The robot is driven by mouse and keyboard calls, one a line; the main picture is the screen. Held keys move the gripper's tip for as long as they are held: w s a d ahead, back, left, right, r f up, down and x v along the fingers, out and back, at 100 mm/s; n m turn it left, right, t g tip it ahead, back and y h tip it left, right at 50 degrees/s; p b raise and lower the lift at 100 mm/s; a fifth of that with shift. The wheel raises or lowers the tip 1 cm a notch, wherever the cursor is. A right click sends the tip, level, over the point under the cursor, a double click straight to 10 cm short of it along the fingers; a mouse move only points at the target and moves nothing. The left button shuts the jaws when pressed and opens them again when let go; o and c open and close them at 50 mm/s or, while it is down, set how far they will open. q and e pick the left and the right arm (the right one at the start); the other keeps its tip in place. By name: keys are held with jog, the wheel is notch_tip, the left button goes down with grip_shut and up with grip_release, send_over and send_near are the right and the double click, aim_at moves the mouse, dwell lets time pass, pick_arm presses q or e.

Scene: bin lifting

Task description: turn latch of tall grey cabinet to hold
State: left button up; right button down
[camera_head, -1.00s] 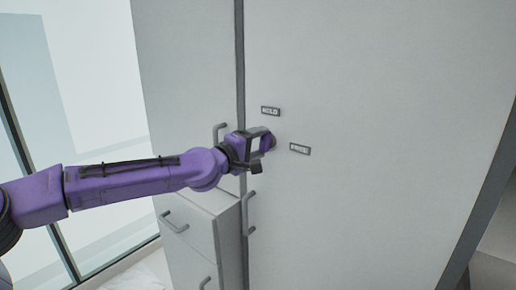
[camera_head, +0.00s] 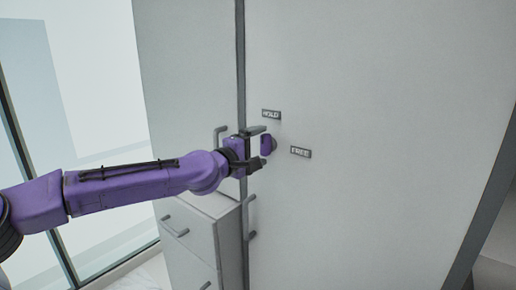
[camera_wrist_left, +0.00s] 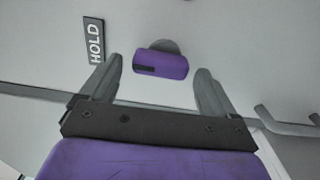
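The tall grey cabinet (camera_head: 390,130) fills the middle and right of the head view. Its latch (camera_head: 267,145) is a small purple handle on a round grey base, standing upright near the door's left edge. A HOLD label (camera_head: 271,115) is above the latch and a FREE label (camera_head: 300,152) is to its right. In the left wrist view, the purple latch (camera_wrist_left: 160,64) has a dark mark at its left end, the side of the HOLD label (camera_wrist_left: 94,41). My left gripper (camera_head: 259,147) is open. Its fingers show either side of the latch with visible gaps. My right gripper is out of view.
A low grey drawer unit (camera_head: 190,238) stands to the left below my left arm. Bar handles are beside the door seam, one at the cabinet (camera_head: 251,215) below the gripper. Glass panels (camera_head: 60,90) are at the far left.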

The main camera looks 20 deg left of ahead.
pick_arm(q)
jog(key=v, duration=1)
jog(key=shift+s+b, duration=0.25)
jog(key=shift+b, duration=0.05)
jog(key=shift+a, duration=0.1)
